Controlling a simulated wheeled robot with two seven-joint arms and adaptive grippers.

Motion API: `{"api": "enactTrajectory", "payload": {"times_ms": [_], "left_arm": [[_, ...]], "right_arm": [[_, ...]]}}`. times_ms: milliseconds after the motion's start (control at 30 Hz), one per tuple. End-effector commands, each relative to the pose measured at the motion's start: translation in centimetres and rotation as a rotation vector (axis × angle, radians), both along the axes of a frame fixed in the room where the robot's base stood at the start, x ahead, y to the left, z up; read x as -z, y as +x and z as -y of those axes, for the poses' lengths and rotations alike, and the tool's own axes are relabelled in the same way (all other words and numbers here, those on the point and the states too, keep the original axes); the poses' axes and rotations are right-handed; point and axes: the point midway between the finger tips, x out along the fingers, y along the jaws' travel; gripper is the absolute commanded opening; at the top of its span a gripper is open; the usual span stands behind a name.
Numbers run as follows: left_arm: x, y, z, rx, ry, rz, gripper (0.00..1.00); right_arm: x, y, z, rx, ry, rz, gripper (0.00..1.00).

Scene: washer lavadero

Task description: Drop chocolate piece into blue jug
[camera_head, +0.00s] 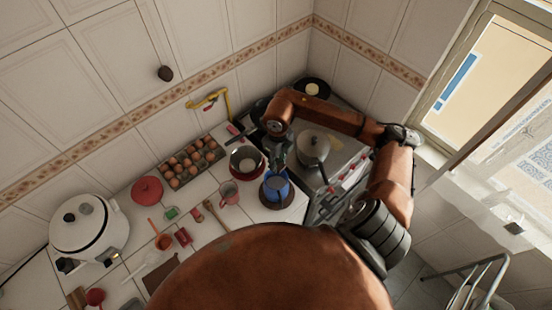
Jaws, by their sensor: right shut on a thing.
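The blue jug (277,188) stands on a round dark-red plate or mat at the counter's right part, left of the stove. My right gripper (276,166) points down directly above the jug's mouth, its fingertips close to the rim. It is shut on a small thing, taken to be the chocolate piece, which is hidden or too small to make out. The gripper covers part of the jug's opening. My left gripper is not in view.
A pot (313,147) stands on the stove right of my gripper. A bowl (246,160) and a pink mug (229,192) are close on the left. An egg tray (191,163), a red lid (147,189) and a white rice cooker (88,226) stand farther left.

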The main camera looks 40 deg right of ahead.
Motion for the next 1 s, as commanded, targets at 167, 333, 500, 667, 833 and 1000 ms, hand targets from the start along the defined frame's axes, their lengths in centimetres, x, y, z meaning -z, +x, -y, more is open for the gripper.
{"api": "enactTrajectory", "payload": {"times_ms": [167, 333, 500, 667, 833, 1000], "left_arm": [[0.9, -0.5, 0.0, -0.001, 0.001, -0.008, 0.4], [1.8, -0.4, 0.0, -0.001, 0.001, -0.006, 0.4], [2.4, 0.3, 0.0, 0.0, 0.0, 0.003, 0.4], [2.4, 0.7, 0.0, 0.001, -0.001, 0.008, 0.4], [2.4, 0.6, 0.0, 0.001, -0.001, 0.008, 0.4], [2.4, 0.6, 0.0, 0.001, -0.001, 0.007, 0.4]], "right_arm": [[1.8, 0.0, -0.1, -0.001, 0.002, -0.001, 0.14], [3.8, -0.1, -0.1, -0.002, 0.002, -0.002, 0.14], [5.4, -0.1, -0.1, -0.004, 0.002, -0.002, 0.14], [5.7, 0.0, 0.0, -0.004, 0.0, -0.001, 0.14], [5.6, 0.0, 0.0, -0.004, 0.0, 0.0, 0.14], [5.6, 0.0, 0.0, -0.004, 0.0, 0.0, 0.39]]}}
